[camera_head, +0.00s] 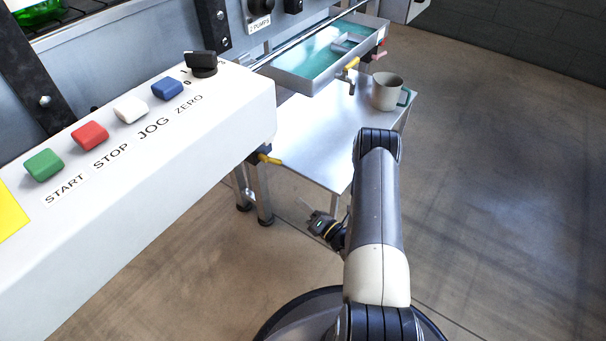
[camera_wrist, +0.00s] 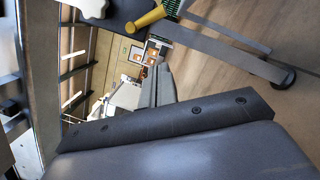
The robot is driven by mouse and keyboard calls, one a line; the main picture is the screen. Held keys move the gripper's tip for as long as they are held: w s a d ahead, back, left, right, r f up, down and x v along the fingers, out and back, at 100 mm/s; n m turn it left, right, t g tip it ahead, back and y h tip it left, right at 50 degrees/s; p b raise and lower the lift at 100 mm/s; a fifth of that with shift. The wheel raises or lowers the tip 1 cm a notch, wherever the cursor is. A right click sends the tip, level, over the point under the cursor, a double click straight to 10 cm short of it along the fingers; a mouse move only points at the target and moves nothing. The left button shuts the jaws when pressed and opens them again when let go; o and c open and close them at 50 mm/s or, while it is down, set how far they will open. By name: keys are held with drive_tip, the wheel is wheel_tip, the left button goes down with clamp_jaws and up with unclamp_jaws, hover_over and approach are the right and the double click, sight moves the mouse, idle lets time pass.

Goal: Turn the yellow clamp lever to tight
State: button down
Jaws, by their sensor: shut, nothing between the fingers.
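A yellow lever (camera_head: 270,160) sticks out to the right from a dark clamp body under the front right corner of the white control box. A yellow lever (camera_wrist: 147,19) on a dark part also shows at the top of the wrist view. A second, smaller yellow handle (camera_head: 352,64) is at the tray's corner, farther back. My gripper (camera_head: 316,222) is low, below and right of the nearer lever, and apart from it. Its fingers (camera_wrist: 159,78) are shut and empty, with the lever above them in the wrist view.
The control box (camera_head: 200,130) carries coloured buttons and a black knob. A metal shelf (camera_head: 310,135) on legs lies behind the lever, with a grey mug (camera_head: 386,92) at its right. A shallow tray (camera_head: 310,75) sits above it. Open floor (camera_head: 500,190) lies to the right.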

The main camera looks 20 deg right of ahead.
drive_tip(key=b, duration=0.3)
approach(271, 160)
drive_tip(key=w+a+f, duration=0.3)
drive_tip(key=f, duration=0.2)
drive_tip(key=shift+w+d+r+b, duration=0.15)
drive_tip(key=shift+w+r+b, duration=0.2)
drive_tip(key=shift+w+r, duration=0.4)
drive_tip(key=shift+w+d+r+b, duration=0.15)
drive_tip(key=shift+w+r+b, duration=0.3)
drive_tip(key=shift+w, duration=0.4)
drive_tip(key=shift+w+d+r, duration=0.2)
drive_tip(key=shift+d, duration=0.1)
